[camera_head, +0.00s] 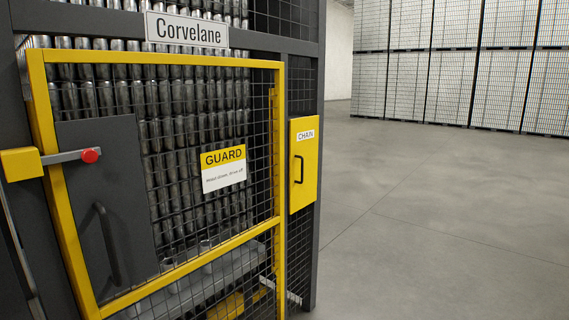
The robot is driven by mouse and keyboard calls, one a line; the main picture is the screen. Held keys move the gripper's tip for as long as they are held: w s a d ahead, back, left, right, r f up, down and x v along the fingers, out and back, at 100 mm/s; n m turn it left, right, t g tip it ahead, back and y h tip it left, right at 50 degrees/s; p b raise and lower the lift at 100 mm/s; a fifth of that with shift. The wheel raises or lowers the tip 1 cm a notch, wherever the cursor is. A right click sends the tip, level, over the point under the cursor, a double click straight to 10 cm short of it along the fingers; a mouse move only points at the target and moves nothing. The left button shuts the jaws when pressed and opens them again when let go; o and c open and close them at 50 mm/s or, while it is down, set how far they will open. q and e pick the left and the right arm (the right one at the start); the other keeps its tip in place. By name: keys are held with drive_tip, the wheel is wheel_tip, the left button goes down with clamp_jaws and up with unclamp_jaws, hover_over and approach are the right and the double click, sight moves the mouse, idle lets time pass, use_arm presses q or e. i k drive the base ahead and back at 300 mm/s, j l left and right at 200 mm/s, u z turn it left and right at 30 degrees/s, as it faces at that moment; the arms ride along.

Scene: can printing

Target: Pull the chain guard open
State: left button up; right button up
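A narrow yellow panel labelled CHAIN (303,165) is on the side of the dark machine frame, right of the mesh door. It looks flush with the frame, with no gap visible. A black bar handle (298,170) stands upright on its left part. The larger yellow-framed mesh door (280,150) carries a GUARD sign (223,169) whose small print is hard to read. Neither of my grippers shows in the head view.
A dark plate with a black handle (107,243) covers the mesh door's left part. A bar with a red knob (90,156) crosses it from a yellow block (21,164). Cans stand behind the mesh. Open floor (440,220) lies right; stacked pallets (460,60) stand far back.

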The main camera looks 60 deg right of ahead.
sight(303, 132)
drive_tip(key=z, duration=2.2)
drive_tip(key=i+u, duration=0.1)
drive_tip(key=u, duration=0.55)
drive_tip(key=i+l+u, duration=0.35)
drive_tip(key=l+u, duration=0.35)
drive_tip(key=i+l, duration=0.15)
drive_tip(key=l, duration=0.15)
drive_tip(key=i+l+u, duration=0.15)
drive_tip(key=l, duration=0.45)
drive_tip(key=i+u, duration=0.05)
drive_tip(key=i, duration=0.05)
